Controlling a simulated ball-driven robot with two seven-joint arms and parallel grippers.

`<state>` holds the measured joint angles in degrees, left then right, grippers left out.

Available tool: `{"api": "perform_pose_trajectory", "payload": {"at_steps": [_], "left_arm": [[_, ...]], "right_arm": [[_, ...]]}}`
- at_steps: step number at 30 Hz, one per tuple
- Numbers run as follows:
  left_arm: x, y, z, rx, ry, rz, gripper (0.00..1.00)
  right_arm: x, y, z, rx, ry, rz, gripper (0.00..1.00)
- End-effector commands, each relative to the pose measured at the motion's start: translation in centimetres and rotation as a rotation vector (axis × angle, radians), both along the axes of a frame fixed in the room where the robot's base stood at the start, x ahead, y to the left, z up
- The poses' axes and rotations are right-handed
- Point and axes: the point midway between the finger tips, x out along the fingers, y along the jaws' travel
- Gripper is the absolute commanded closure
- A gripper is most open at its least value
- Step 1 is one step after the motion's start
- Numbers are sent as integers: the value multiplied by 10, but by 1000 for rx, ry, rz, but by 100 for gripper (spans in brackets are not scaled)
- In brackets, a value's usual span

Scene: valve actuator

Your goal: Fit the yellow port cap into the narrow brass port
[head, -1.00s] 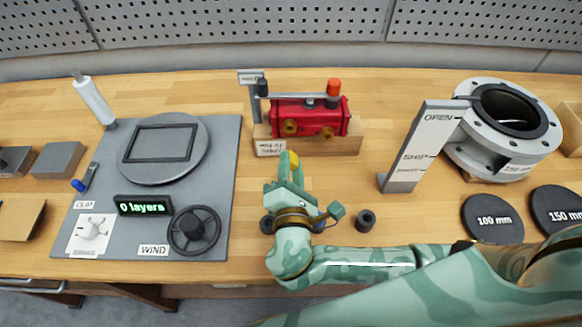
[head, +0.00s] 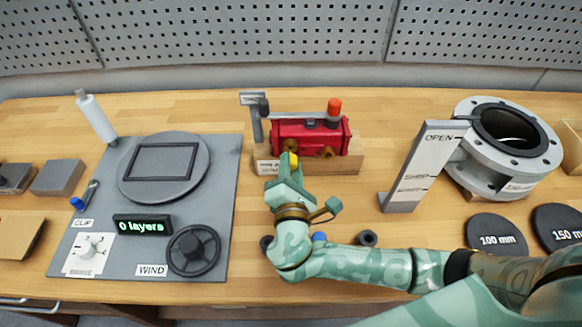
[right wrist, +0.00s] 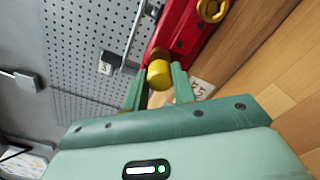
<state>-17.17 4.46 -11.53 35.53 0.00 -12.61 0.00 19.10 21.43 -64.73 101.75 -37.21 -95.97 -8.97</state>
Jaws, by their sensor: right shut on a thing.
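The red valve actuator (head: 310,132) sits on a wooden block and has two brass ports on its front. The right port (head: 326,152) is uncovered; it also shows in the right wrist view (right wrist: 212,9). The left port (head: 289,145) is right behind the cap and partly hidden. My right gripper (head: 289,168) is shut on the yellow port cap (head: 293,158), which also shows between the fingertips in the right wrist view (right wrist: 159,75). The cap is close in front of the left port; I cannot tell whether they touch. My left gripper is out of view.
A grey upright gauge plate (head: 421,165) and a flanged valve body (head: 505,150) stand at the right. A winding panel (head: 130,230) lies at the left. A small dark ring (head: 366,238) and a blue piece (head: 319,237) are near my right arm.

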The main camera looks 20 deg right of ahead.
Motion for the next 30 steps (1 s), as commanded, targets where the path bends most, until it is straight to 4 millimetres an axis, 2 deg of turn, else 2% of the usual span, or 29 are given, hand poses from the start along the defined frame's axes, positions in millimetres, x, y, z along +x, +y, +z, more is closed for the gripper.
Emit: {"api": "perform_pose_trajectory", "payload": {"at_steps": [30], "left_arm": [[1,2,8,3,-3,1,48]], "right_arm": [[-1,0,1,1,0,1,95]]}}
